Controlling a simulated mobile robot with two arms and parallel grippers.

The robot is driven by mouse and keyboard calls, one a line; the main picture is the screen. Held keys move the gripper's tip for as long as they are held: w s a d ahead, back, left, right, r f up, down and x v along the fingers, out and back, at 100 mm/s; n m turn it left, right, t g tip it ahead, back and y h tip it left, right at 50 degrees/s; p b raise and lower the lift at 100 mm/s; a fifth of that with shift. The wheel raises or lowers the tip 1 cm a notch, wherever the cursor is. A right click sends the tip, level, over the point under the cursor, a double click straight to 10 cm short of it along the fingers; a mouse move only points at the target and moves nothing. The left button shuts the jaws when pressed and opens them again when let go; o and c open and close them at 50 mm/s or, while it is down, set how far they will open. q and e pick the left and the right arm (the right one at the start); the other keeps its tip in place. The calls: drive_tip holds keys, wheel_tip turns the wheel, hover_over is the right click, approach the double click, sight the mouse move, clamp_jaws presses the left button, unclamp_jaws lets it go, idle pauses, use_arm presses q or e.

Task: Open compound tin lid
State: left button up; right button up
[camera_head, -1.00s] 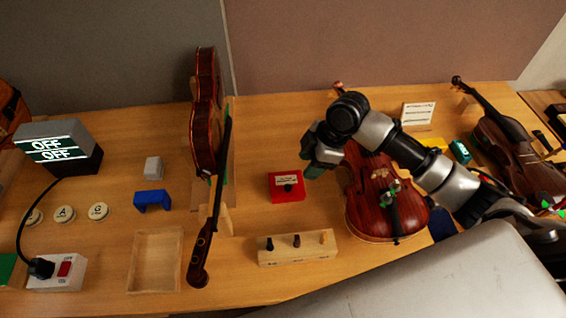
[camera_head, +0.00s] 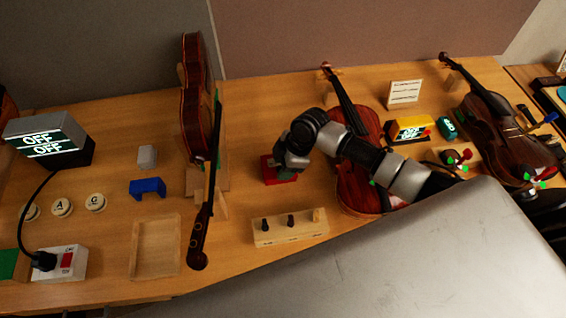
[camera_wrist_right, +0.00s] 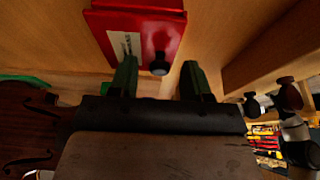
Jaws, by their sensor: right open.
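The compound tin is a red box (camera_head: 268,172) on the bench, partly hidden by my right gripper in the head view. In the right wrist view the red tin (camera_wrist_right: 165,22) shows a pale label (camera_wrist_right: 126,44) and a round black knob (camera_wrist_right: 159,66) on its face. My right gripper (camera_wrist_right: 159,62) is open, its two green-tinted fingers pointing at the tin. The knob appears between the fingers, closer to the left one. I cannot tell whether a finger touches it. In the head view my right gripper (camera_head: 287,170) is over the tin. My left gripper is not in view.
A wooden block with pegs (camera_head: 290,228) stands in front of the tin. A violin (camera_head: 357,180) lies right of it, under my right arm. A shallow wooden tray (camera_head: 155,250) sits front left.

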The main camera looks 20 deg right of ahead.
drive_tip(key=shift+c, duration=1.1)
clamp_jaws()
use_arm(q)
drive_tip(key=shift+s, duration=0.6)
use_arm(e)
drive_tip(key=shift+w+r, duration=0.1)
